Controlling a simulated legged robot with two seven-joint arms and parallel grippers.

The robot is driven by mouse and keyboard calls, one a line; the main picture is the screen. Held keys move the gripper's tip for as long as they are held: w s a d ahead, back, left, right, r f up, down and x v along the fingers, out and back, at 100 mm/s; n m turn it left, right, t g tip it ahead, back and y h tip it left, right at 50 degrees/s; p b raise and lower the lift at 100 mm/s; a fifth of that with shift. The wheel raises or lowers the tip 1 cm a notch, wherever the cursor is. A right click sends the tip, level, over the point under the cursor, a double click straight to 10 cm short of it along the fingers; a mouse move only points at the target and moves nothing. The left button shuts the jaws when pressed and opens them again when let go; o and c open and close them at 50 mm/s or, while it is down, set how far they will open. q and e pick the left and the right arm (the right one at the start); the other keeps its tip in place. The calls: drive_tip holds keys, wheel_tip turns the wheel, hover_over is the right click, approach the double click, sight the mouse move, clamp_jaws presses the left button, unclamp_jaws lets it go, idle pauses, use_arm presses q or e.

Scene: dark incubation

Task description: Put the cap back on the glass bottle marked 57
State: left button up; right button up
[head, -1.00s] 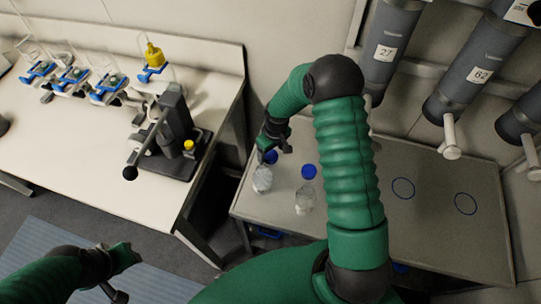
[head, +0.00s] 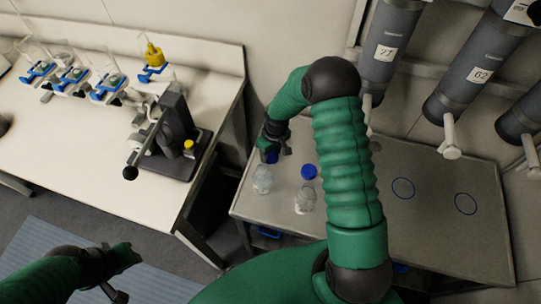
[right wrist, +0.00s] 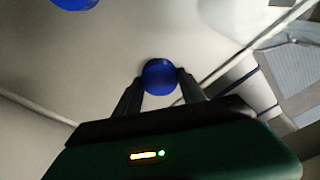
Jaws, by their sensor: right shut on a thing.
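My right gripper (head: 274,151) is shut on a blue cap (head: 272,157). In the right wrist view the cap (right wrist: 160,77) sits between the two fingertips. A clear glass bottle (head: 262,181) stands just in front of the held cap on the grey metal table (head: 435,235). A second clear bottle (head: 305,200) stands to its right, with another blue cap (head: 309,172) behind it. I cannot read a number on either bottle. My left gripper (head: 118,284) is at the lower left, away from the bottles; its fingers are unclear.
Grey cylinders marked with numbers, one reading 62 (head: 481,76), hang above the table's right side with levers. Blue circles (head: 403,188) mark clear table surface. A white bench (head: 70,135) at left holds a black stand (head: 178,125) and clamped glassware. A gap separates bench and table.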

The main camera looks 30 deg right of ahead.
sight(271, 155)
drive_tip(key=shift+r, duration=0.1)
use_arm(q)
drive_tip(key=shift+r, duration=0.1)
use_arm(e)
wheel_tip(271, 155, up, 10)
idle(0.3)
use_arm(q)
drive_tip(key=shift+o, duration=0.2)
